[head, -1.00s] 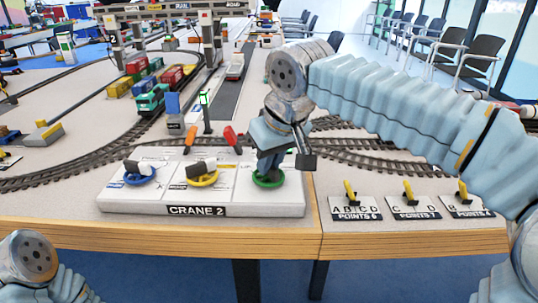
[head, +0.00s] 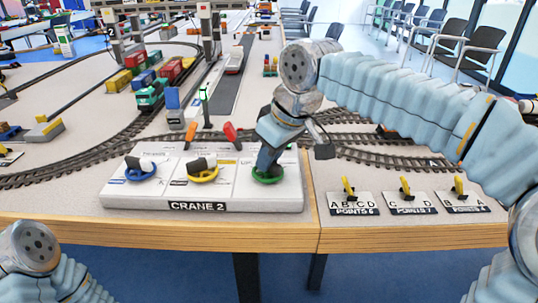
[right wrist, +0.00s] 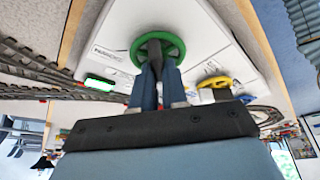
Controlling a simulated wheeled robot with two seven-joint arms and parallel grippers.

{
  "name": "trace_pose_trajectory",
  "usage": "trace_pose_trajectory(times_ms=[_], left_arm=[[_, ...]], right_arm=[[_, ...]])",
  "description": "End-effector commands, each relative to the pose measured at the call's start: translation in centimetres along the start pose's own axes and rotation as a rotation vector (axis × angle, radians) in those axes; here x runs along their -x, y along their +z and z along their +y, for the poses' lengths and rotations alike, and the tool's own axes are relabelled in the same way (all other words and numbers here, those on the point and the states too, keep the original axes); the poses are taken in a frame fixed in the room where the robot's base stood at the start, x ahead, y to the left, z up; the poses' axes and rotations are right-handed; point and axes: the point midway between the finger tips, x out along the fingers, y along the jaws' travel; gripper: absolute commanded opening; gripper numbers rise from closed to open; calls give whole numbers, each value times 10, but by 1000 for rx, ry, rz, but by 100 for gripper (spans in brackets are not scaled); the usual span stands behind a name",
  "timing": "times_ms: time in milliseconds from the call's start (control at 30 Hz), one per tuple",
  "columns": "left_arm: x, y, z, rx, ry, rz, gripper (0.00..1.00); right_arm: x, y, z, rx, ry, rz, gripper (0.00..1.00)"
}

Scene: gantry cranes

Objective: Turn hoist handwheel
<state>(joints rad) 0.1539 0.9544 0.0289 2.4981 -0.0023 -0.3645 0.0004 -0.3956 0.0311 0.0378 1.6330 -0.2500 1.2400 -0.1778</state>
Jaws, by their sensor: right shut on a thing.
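The crane panel marked CRANE 2 (head: 135,203) carries a blue handwheel (head: 140,172), a yellow handwheel (head: 203,174) and a green handwheel (head: 267,180) in a row. My right gripper (head: 267,168) comes down onto the green handwheel at the right end of the panel, its body leaning to the right. In the right wrist view the two blue fingers (right wrist: 157,68) are shut on the dark grip of the green handwheel (right wrist: 158,38), inside its rim. The fingers hide part of the wheel. My left gripper is out of view; only my left arm shows at the lower left.
An orange lever (head: 191,135) and a red lever (head: 230,132) stand behind the panel. Yellow points levers (head: 404,187) sit to its right. The table's wooden edge (head: 160,234) is in front.

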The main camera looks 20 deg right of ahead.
Motion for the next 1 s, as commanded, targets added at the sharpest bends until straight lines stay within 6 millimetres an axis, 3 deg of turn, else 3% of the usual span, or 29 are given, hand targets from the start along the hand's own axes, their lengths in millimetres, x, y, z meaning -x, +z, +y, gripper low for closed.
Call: trace_pose_trajectory(times_ms=[67,100,267,533,667,1000], left_arm=[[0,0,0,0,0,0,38],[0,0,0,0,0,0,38],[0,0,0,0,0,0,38],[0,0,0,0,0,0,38],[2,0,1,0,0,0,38],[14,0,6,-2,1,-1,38]], right_arm=[[0,0,0,2,1,1,0],[0,0,0,2,1,1,14],[0,0,0,1,1,1,38],[1,0,0,0,1,1,38],[11,-1,0,0,1,3,38],[91,-1,0,0,1,4,38]])
